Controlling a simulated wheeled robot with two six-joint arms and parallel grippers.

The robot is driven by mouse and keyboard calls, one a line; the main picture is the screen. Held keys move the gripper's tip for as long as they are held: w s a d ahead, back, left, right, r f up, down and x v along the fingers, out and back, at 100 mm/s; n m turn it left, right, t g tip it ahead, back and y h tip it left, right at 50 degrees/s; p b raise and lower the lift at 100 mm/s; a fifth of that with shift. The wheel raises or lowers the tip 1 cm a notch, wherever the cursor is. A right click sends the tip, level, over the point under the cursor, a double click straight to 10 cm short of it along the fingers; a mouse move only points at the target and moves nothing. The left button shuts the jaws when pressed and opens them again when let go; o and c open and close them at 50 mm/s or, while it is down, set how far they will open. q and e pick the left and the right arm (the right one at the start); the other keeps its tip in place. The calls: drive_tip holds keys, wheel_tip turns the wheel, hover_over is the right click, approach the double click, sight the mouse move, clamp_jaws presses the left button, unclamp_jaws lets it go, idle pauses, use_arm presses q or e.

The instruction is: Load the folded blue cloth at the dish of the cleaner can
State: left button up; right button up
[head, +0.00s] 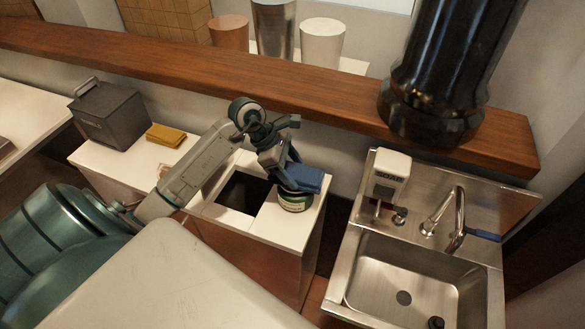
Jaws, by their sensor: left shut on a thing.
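The folded blue cloth (306,178) is in my left gripper (285,172), whose fingers are shut on it. The cloth sits right over the cleaner can (294,201), a short round green can with a pale label. The can stands on the white counter, to the right of the square opening. The cloth and gripper hide the can's top, so I cannot tell whether the cloth touches the dish. My right gripper is not in view.
A dark square opening (238,192) lies left of the can. A folded yellow cloth (166,135) and a grey box (111,115) stand further left. A steel sink (405,285) is at right, with a soap dispenser (391,176). A wooden ledge (300,91) runs behind.

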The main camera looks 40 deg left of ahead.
sight(292, 172)
use_arm(q)
drive_tip(key=shift+f, duration=0.1)
idle(0.4)
drive_tip(key=shift+b, duration=0.4)
idle(0.5)
drive_tip(key=shift+f+b, duration=0.1)
drive_tip(key=shift+b, duration=0.2)
idle(0.8)
idle(0.5)
drive_tip(key=shift+r+p, duration=0.45)
drive_tip(key=shift+r, duration=1)
drive_tip(key=shift+r+p, duration=0.55)
drive_tip(key=shift+r, duration=1.55)
